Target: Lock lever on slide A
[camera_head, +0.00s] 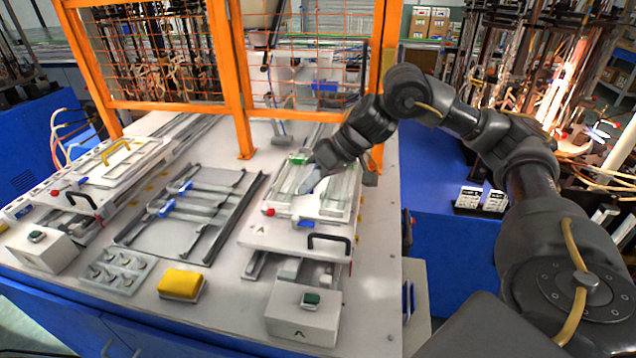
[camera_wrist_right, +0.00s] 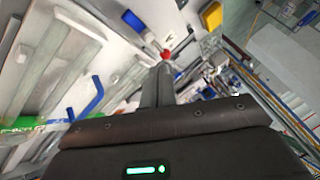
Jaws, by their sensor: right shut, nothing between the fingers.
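Slide A (camera_head: 262,240) is a pale plate with a letter A on its front, on the right part of the bench. Its lock lever ends in a red knob (camera_head: 268,212) at the slide's left edge. My right gripper (camera_head: 309,183) is over slide A, up and right of the knob. In the wrist view its shut fingers (camera_wrist_right: 160,85) hold nothing and point toward the red knob (camera_wrist_right: 166,54). The knob appears just beyond the fingertips; whether they touch cannot be told. The lever's arm is mostly hidden. My left gripper is out of view.
An orange guard frame (camera_head: 241,100) stands behind slide A. A black handle (camera_head: 329,238) and a button box (camera_head: 304,315) are at its front. A tool tray (camera_head: 190,205) lies left, with a yellow block (camera_head: 181,284) before it. Another slide (camera_head: 100,175) stands far left.

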